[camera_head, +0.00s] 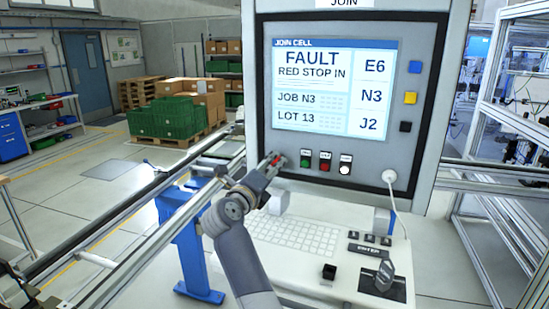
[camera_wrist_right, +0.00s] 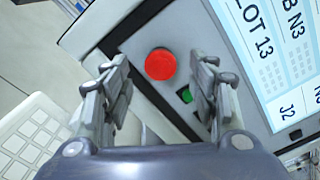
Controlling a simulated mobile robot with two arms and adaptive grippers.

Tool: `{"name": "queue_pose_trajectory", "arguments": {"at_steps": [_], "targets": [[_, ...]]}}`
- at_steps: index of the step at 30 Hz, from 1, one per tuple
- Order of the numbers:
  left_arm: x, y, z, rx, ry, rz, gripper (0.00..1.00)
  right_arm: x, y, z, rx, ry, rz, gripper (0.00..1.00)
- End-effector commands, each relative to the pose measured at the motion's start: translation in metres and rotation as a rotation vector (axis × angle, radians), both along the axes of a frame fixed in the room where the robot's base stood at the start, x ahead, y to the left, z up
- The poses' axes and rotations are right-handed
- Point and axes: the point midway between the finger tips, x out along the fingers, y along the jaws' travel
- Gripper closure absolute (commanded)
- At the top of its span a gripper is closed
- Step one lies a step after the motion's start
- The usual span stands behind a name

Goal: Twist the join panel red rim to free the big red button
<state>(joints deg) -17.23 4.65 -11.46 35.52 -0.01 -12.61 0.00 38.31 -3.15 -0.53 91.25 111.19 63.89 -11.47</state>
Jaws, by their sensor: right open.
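The join panel (camera_head: 263,110) stands upright with a lit screen (camera_head: 335,85) reading FAULT, RED STOP IN. My right gripper (camera_head: 273,163) is at the panel's lower left, left of the small button row. Its fingers are open. In the right wrist view the big red button (camera_wrist_right: 160,65) lies between the two fingertips (camera_wrist_right: 162,72), with a gap on each side. Nothing is gripped. How far the fingertips are from the panel face is unclear. In the head view the gripper hides most of the button; only a bit of red (camera_head: 277,159) shows. My left gripper is not in view.
Small green (camera_head: 305,162), red (camera_head: 325,161) and white (camera_head: 345,164) buttons sit close right of my gripper. A white cable plug (camera_head: 389,176) is farther right. Below is a keyboard shelf (camera_head: 290,234) with a joystick (camera_head: 384,275). A rail (camera_head: 120,225) runs along the left.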

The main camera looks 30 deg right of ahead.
Motion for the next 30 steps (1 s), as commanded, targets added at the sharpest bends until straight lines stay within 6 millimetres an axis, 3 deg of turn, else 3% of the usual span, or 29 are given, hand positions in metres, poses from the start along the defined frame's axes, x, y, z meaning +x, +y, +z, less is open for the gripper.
{"name": "queue_pose_trajectory", "arguments": {"at_steps": [1,7,18,19,24,25,30], "targets": [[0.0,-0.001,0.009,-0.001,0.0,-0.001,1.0,0.005,-0.009,0.004,-0.002,0.003,-0.004,0.46],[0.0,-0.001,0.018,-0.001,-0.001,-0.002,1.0,0.019,-0.028,0.002,-0.002,0.001,-0.001,0.46],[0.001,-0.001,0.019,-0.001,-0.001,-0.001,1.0,0.023,-0.033,0.0,-0.001,-0.001,0.0,0.46],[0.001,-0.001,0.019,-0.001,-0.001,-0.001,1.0,0.023,-0.033,0.0,-0.001,-0.001,0.0,0.48],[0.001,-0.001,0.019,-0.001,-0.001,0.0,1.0,0.023,-0.033,0.0,-0.001,-0.001,0.0,0.87],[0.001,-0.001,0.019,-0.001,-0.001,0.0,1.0,0.023,-0.033,0.0,-0.001,0.0,-0.001,0.91],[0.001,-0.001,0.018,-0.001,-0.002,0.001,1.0,0.023,-0.033,-0.001,0.001,-0.002,0.001,0.91]]}}
